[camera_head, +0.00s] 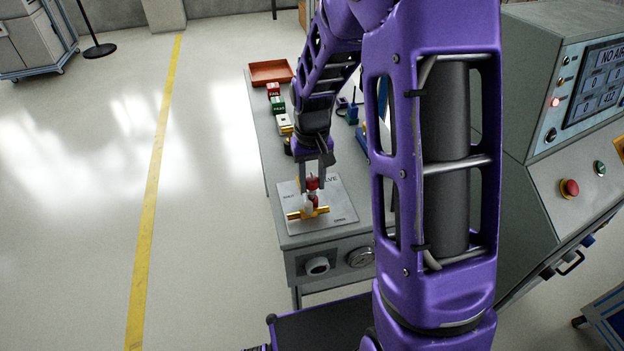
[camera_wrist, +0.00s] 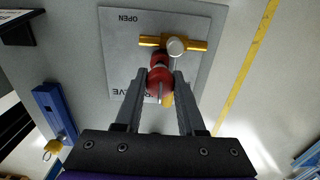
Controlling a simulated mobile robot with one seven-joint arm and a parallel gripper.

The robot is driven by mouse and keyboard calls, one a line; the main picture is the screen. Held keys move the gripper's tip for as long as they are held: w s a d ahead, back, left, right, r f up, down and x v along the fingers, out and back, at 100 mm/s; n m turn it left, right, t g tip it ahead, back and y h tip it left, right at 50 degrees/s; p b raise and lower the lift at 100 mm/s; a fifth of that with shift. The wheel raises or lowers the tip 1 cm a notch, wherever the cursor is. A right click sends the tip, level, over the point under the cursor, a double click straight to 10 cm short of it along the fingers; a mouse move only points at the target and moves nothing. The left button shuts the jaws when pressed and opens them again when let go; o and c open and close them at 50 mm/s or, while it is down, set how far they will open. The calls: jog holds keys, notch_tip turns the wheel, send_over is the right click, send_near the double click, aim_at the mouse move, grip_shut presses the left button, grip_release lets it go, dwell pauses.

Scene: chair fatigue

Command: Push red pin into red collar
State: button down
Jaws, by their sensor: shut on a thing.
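My gripper (camera_head: 314,180) is shut on the red pin (camera_head: 312,183), above the metal valve plate at the near end of the bench. In the wrist view, my gripper (camera_wrist: 160,76) has a finger on each side of the red pin (camera_wrist: 158,82). A smaller red part, seemingly the red collar (camera_head: 314,200), is just below the pin beside the brass valve (camera_head: 297,215). In the wrist view the brass valve (camera_wrist: 198,45) with its silver round cap lies just beyond the pin. The pin hides part of the collar, and I cannot tell whether they touch.
The valve plate (camera_head: 340,207) has OPEN lettering. Red and green blocks (camera_head: 277,104) and an orange tray (camera_head: 270,72) stand at the far left of the bench. Blue items (camera_head: 352,114) stand at its right. A console (camera_head: 560,120) is at the right.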

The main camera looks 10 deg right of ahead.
aim_at(312, 179)
jog(key=shift+f+b, duration=0.35)
jog(key=shift+f, duration=0.25)
jog(key=shift+c, duration=2.2)
grip_release()
jog(key=shift+r, duration=0.1)
notch_tip(312, 179, up, 17)
jog(key=p, duration=0.2)
jog(key=shift+r, duration=0.2)
